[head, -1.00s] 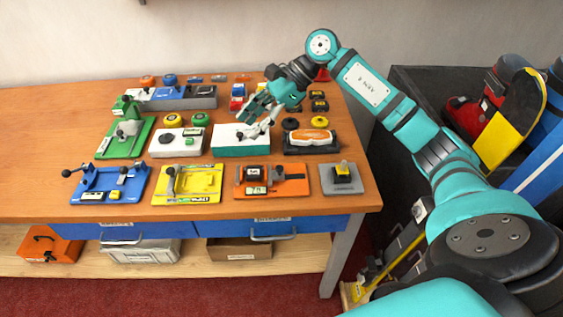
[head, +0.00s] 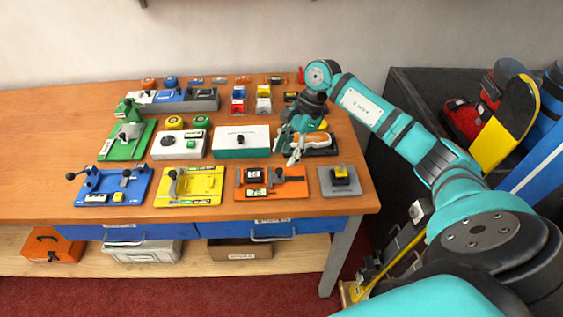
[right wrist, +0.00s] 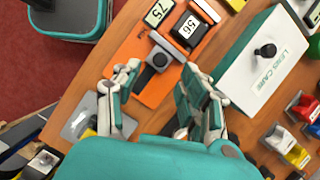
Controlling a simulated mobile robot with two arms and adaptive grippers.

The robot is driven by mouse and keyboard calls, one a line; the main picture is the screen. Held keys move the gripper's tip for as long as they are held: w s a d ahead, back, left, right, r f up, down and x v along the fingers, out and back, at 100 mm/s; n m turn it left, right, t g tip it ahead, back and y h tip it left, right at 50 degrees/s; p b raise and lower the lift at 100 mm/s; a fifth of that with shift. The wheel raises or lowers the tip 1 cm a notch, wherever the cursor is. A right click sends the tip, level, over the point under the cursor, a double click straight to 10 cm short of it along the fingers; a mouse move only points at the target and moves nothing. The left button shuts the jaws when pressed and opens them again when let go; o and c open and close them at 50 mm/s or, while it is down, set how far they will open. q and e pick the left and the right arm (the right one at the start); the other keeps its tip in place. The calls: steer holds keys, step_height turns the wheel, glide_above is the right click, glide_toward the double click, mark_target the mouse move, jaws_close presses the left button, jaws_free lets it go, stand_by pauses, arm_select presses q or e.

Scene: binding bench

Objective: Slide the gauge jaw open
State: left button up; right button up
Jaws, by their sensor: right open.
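The gauge is an orange plate (head: 297,190) at the front right of the bench; it also shows in the right wrist view (right wrist: 122,54). On it are a black block reading "56" (right wrist: 190,27), a label reading "75" (right wrist: 157,13) and a grey jaw piece with a dark knob (right wrist: 159,60). My right gripper (head: 290,147) is open and empty, behind and above the gauge in the head view. In the right wrist view its fingers (right wrist: 160,88) are spread, with the knob beyond them, apart from both. My left gripper is not in view.
A white and teal lens care box (head: 240,138) stands behind the gauge. A grey plate with a yellow-topped block (head: 340,176) lies to its right, a yellow fixture (head: 205,187) to its left. A black base with an orange and white tool (head: 318,141) is partly behind my gripper.

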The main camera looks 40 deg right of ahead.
mark_target(280, 169)
steer(key=shift+p+x, duration=0.35)
steer(key=shift+x, duration=2.1)
jaws_close()
